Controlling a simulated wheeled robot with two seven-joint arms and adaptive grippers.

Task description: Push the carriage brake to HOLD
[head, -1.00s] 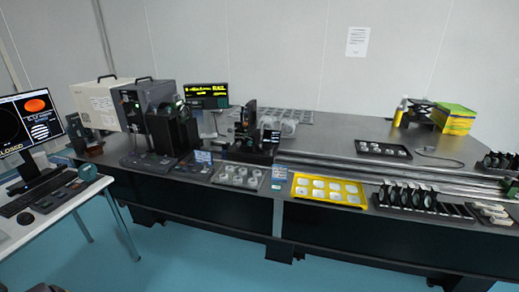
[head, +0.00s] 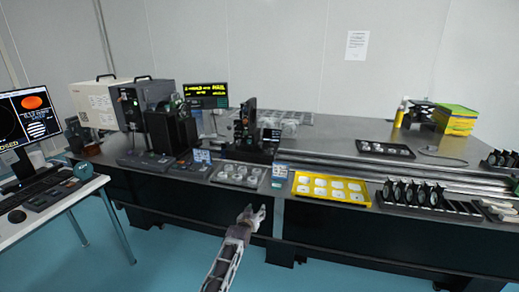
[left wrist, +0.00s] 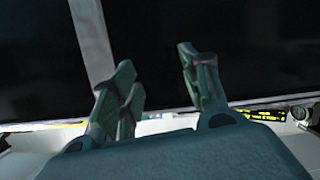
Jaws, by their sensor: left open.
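My left gripper (head: 252,215) is open and empty in front of the optical table, below its top edge. Its two spread fingers also show in the left wrist view (left wrist: 160,85), before the dark table front. The black carriage (head: 250,135) stands on the table at the near end of the rail (head: 400,170), above and behind my gripper. The brake itself is too small to make out. My gripper is apart from the carriage and touches nothing. My right gripper is not in view.
A tray of round parts (head: 239,174) and a yellow tray (head: 330,189) lie along the table's front edge. Small label signs stand beside them. A black lens rack (head: 425,196) is at the right. A desk with a monitor (head: 28,118) is at the left.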

